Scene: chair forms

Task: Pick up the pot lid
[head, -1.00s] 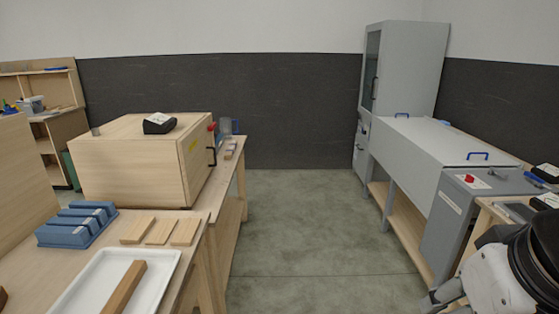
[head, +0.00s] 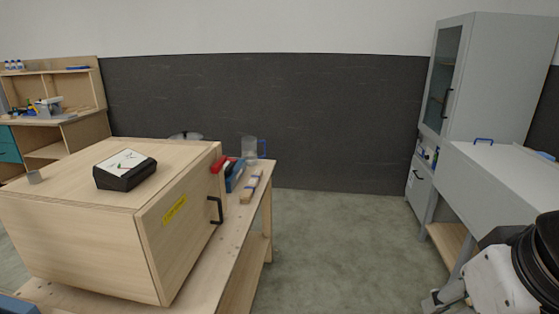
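A rounded metallic lid-like shape with a dark knob (head: 186,136) shows just above the far top edge of the wooden box, and this may be the pot lid. Its lower part and whatever it rests on are hidden behind the box. My arm is at the lower right of the head view, with what looks like part of my gripper (head: 443,300) at the bottom edge. It is far from the lid shape, across the aisle. Its fingers are not clear enough to show open or shut.
The wooden box (head: 170,240) with a black handle stands on a wooden bench (head: 240,235). A black device (head: 125,170) lies on top of it. A clear jug (head: 250,148) stands beyond. A grey cabinet (head: 485,90) and grey bench (head: 500,180) are right. The middle floor (head: 335,240) is clear.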

